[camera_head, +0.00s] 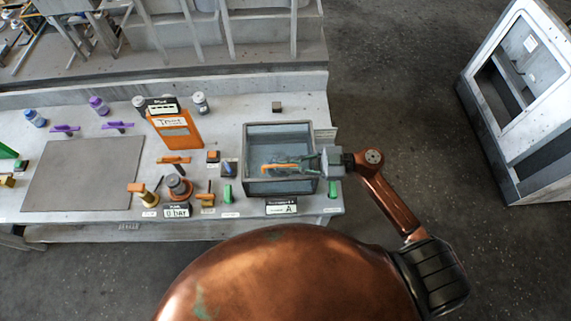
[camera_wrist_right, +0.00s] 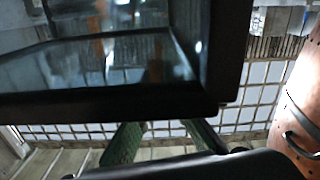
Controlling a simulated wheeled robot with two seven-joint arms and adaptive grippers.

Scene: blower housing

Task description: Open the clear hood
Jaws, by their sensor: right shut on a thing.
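The clear hood (camera_head: 250,141) is a dark-framed, see-through box on the right part of the bench. Its glass and black frame edge (camera_wrist_right: 110,104) fill the upper left of the right wrist view. An orange bar (camera_head: 268,169) shows at the hood's middle. My right gripper (camera_head: 283,166) reaches in from the right, over the hood, with its green fingers at the orange bar. It is shut on a part of the hood, seemingly this bar. The fingers (camera_wrist_right: 160,138) show below the frame in the wrist view; the contact itself is hidden. My left gripper is out of view.
A grey mat (camera_head: 82,175) lies further left. A white-framed cabinet (camera_head: 530,100) stands on the floor at right.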

